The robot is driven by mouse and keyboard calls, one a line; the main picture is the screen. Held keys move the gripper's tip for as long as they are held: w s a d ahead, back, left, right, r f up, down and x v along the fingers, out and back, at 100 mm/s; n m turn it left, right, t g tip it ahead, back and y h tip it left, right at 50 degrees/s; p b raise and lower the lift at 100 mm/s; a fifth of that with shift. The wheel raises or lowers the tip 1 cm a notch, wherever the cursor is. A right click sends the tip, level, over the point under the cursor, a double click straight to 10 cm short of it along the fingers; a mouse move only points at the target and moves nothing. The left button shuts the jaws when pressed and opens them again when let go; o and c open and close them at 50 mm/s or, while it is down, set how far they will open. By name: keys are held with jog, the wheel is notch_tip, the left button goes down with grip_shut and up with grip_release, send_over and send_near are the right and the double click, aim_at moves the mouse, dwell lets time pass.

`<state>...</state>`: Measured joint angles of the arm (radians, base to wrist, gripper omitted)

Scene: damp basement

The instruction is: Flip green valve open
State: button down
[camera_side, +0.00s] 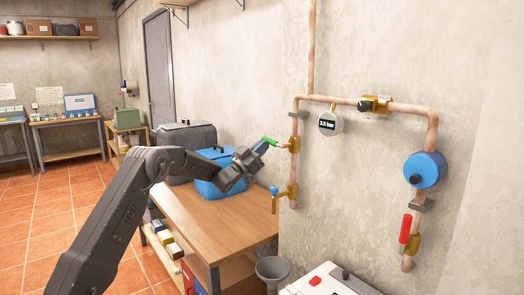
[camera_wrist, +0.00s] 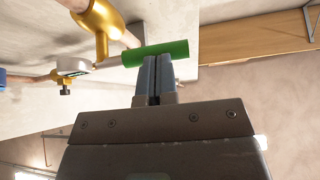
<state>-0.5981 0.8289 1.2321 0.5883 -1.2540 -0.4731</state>
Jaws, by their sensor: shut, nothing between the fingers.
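The green valve handle (camera_side: 268,141) belongs to a brass valve (camera_side: 293,144) on the copper pipe at the wall. The handle sticks out to the left, nearly level and slightly raised at its outer end. In the wrist view the green handle (camera_wrist: 155,52) crosses just beyond my fingertips, and the brass valve body (camera_wrist: 103,22) is up and left of it. My gripper (camera_side: 259,149) is shut and empty. Its fingertips (camera_wrist: 157,60) are at the handle, touching or almost touching it; I cannot tell which.
A round gauge (camera_side: 329,123) reading 3.5 bar hangs right of the valve. A blue box (camera_side: 208,180) stands on the wooden bench (camera_side: 215,226) under my wrist. A red handle (camera_side: 405,229) is far right.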

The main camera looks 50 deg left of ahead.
jog(key=d+r+m+g+h, duration=0.3)
jog(key=r+m+g+h, duration=0.3)
jog(key=m, duration=1.3)
jog(key=shift+d+r+m+g+h, duration=0.2)
jog(key=shift+r+m+g+h, duration=0.15)
jog(key=shift+g+h, duration=0.85)
jog(key=v, duration=1.4)
jog(key=shift+d, duration=0.15)
